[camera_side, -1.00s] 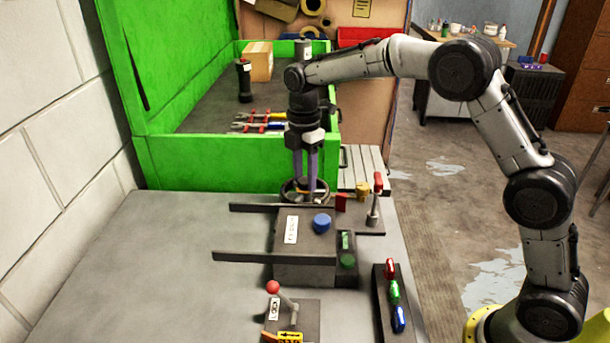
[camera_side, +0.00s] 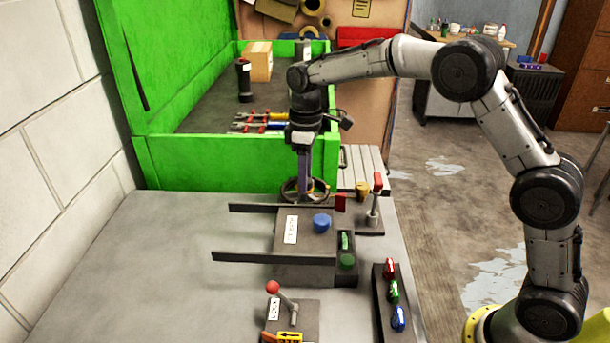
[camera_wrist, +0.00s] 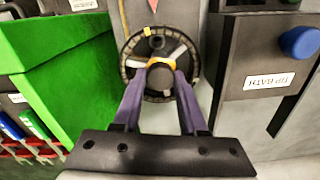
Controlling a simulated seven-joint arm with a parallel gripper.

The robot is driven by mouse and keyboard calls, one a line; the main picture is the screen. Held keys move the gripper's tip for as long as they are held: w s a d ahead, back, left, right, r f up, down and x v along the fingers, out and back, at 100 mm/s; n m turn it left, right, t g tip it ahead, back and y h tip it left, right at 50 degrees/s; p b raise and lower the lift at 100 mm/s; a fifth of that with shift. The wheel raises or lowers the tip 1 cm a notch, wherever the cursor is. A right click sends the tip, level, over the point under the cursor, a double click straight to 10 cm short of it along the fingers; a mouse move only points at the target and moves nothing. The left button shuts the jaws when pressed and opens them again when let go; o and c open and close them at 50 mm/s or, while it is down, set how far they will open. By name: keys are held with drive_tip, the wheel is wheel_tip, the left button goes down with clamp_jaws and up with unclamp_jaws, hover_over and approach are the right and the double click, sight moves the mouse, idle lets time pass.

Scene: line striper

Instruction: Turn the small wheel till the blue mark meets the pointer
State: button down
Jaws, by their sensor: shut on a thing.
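The small wheel (camera_wrist: 124,72) is a dark ring with pale spokes and a dark hub. It shows in the side view (camera_side: 287,190) just beyond the grey block. My gripper (camera_wrist: 162,76) points down at its centre, with its two purple fingers shut on the hub, one on each side. In the side view my gripper (camera_side: 304,180) stands upright over the wheel. A yellow mark (camera_wrist: 168,31) sits on the far rim in the wrist view, and a yellow band lies by the hub. I cannot make out a blue mark or the pointer in either view.
The grey block with a blue knob (camera_side: 321,222) stands close in front of the wheel. A red-handled lever (camera_side: 378,183) is to its right. The green bin (camera_side: 215,165) is behind. The grey bench (camera_side: 150,260) is clear at left.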

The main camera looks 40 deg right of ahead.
drive_tip(key=m, duration=0.6)
drive_tip(key=shift+r+m, duration=0.1)
drive_tip(key=shift+m, duration=0.2)
drive_tip(key=m, duration=1.2)
drive_tip(key=shift+m+t, duration=0.3)
drive_tip(key=m, duration=0.7)
drive_tip(key=shift+a, duration=0.1)
drive_tip(key=shift+c, duration=2.2)
unclamp_jaws()
